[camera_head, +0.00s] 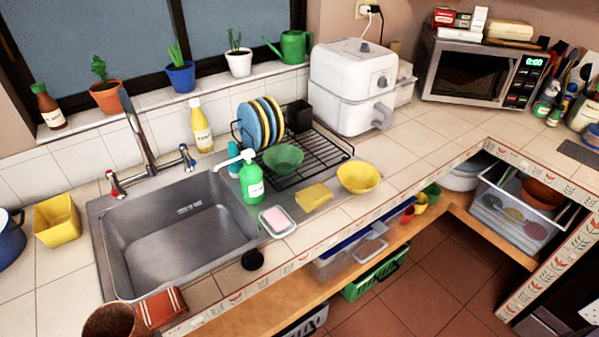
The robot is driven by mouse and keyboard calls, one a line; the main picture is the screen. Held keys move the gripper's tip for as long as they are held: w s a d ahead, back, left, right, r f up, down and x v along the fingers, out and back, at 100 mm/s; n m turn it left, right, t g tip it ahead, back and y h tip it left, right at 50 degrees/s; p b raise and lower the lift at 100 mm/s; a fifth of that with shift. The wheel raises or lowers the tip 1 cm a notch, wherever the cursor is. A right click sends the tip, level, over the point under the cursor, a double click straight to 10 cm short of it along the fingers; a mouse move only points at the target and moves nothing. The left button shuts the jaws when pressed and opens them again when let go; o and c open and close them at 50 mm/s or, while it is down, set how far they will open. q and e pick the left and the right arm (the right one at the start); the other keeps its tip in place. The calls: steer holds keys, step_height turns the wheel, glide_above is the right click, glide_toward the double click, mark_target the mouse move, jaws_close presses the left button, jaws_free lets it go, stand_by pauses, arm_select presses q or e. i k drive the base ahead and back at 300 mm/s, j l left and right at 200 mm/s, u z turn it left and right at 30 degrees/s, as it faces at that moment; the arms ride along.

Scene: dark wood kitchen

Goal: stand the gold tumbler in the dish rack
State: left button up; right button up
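The black wire dish rack (325,153) stands on the counter right of the sink. Several blue and yellow plates (262,122) stand in its left part, with a green bowl (283,159) in front of them and a dark cutlery holder (299,115) at the back. The rack's right part is bare. No tumbler is clearly gold. A brown, round-mouthed cup (115,322) is cut off by the bottom edge. A yellow, square-sided tub (57,220) stands left of the sink. A small yellow cup (420,204) is on the lower shelf. Neither gripper shows.
The sink (180,240) is empty. A green soap bottle (251,180), pink sponge in a dish (277,220), yellow sponge (314,196) and yellow bowl (358,177) crowd the rack's front. A white appliance (350,85) stands behind it. Counter right of the yellow bowl is clear.

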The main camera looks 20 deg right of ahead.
mark_target(327, 155)
steer(key=i+l+u, duration=0.3)
steer(key=l, duration=1.5)
steer(key=k+l+u, duration=0.1)
steer(key=l+u, duration=0.2)
steer(key=l, duration=1.45)
steer(key=i+l, duration=0.35)
steer(key=i, duration=0.1)
